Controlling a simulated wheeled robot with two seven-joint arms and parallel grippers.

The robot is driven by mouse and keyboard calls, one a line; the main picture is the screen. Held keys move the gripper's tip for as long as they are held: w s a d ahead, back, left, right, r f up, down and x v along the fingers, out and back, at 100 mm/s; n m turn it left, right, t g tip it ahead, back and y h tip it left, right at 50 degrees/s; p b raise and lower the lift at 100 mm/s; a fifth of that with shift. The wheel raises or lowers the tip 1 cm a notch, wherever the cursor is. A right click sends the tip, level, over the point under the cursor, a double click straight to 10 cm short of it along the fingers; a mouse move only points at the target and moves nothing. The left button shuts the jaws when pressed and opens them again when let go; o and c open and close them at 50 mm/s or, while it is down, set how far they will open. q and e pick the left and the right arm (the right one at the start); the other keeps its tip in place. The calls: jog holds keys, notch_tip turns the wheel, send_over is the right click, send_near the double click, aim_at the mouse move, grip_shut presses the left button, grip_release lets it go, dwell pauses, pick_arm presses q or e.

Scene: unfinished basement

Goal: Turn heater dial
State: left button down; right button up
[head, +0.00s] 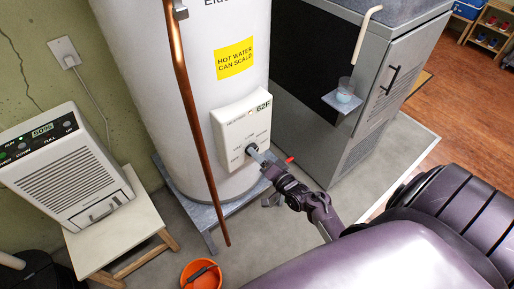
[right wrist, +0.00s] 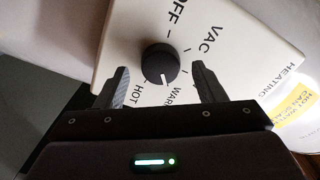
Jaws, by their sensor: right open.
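The water heater (head: 225,30) is a tall white tank with a white control box (head: 236,122) on its front. The box's display reads 62F. The heater dial (right wrist: 160,62) is a round black knob with a white pointer mark. In the right wrist view the mark points toward the space between the WARM and HOT labels. OFF and VAC are on its other side. My right gripper (right wrist: 160,70) is open, with one finger on each side of the dial and visible gaps to it. In the head view the gripper (head: 262,157) is at the box's lower right. My left gripper is out of view.
A copper pipe (head: 184,80) runs down in front of the tank, left of the box. A grey cabinet (head: 385,90) with a small tray (head: 338,104) stands right of it. A dehumidifier (head: 70,165) on a stool and an orange bucket (head: 205,278) are at left.

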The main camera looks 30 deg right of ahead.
jog(key=s, duration=0.6)
jog(key=shift+s+d+b, duration=0.2)
jog(key=shift+b, duration=0.15)
jog(key=s+a+f+n+g, duration=0.2)
jog(key=s+a+f+g, duration=0.15)
jog(key=f, duration=0.45)
jog(key=s+a+f+n+g, duration=0.2)
jog(key=s+a+f, duration=0.15)
jog(key=f, duration=0.35)
jog(key=s+a+f+n+g, duration=0.2)
jog(key=s+f+g, duration=0.15)
jog(key=f, duration=0.45)
jog(key=s+f+n+g, duration=0.3)
jog(key=s+f, duration=0.3)
jog(key=s, duration=0.6)
jog(key=s+a+f+n+g+h, duration=0.1)
jog(key=s+f+n+g, duration=0.3)
jog(key=s+f, duration=0.3)
jog(key=s+g, duration=0.1)
jog(key=s, duration=0.4)
jog(key=shift+s+n+h, duration=0.15)
jog(key=shift+n+h, duration=0.15)
jog(key=shift+a, duration=0.1)
